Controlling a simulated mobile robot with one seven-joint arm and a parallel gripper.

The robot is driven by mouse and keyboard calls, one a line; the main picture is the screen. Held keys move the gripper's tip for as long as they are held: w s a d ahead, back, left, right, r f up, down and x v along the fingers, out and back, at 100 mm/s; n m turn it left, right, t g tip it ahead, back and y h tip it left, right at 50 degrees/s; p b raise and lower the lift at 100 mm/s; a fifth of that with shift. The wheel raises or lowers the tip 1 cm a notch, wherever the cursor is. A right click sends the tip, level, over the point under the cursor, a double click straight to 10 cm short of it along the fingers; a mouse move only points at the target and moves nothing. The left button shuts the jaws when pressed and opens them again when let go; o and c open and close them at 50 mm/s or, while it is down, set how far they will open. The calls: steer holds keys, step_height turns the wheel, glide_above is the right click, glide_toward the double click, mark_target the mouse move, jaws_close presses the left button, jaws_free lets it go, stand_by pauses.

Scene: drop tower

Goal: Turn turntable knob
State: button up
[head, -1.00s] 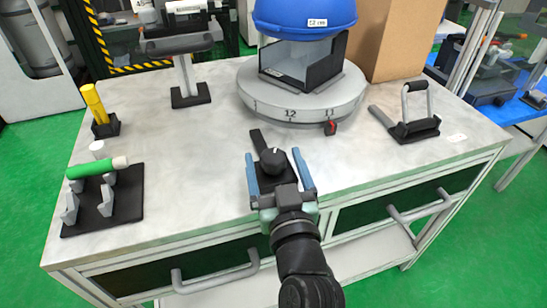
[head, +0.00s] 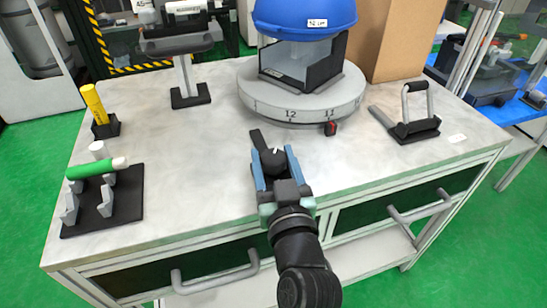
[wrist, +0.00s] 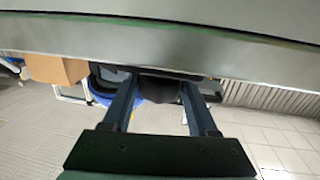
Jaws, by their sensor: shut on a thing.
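The black turntable knob (head: 273,157), with a white mark on top, sits on a dark base near the table's front edge. My gripper (head: 272,153) reaches in from the front, with its blue fingers on either side of the knob and shut on it. In the wrist view the dark knob (wrist: 158,88) shows between the two fingers (wrist: 157,92). The round grey turntable (head: 262,107) stands behind the knob, with 12 and 11 readable on its rim. It carries a dark clear-sided box under a blue dome (head: 305,14).
On the left are a rack (head: 132,205) with a green tube (head: 97,168) and a yellow cylinder (head: 94,103) in a black holder. A stand (head: 184,75) is at the back. A black-based handle (head: 414,130) lies right. The tabletop between them is bare.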

steer(key=shift+f+n+y+b, duration=0.2)
steer(key=shift+n+y+b, duration=0.4)
steer(key=shift+b, duration=0.75)
steer(key=shift+n+g+y+b, duration=0.4)
steer(key=shift+y+b, duration=0.5)
steer(key=shift+b, duration=0.1)
steer(key=n+g+y+b, duration=0.1)
steer(key=y+b, duration=0.1)
steer(key=n+g+y+b, duration=0.1)
steer(key=n+y+b, duration=0.1)
steer(key=shift+r+n+g+y, duration=0.1)
steer(key=shift+n+g+y, duration=0.2)
steer(key=shift+g+y, duration=0.1)
steer(key=shift+r+g+y+b, duration=0.1)
steer(key=shift+g+y+b, duration=0.2)
steer(key=shift+y+b, duration=0.1)
steer(key=o, duration=1.4)
steer(key=shift+n, duration=0.3)
steer(key=shift+c, duration=0.2)
steer(key=p+v, duration=0.3)
steer(key=v, duration=1)
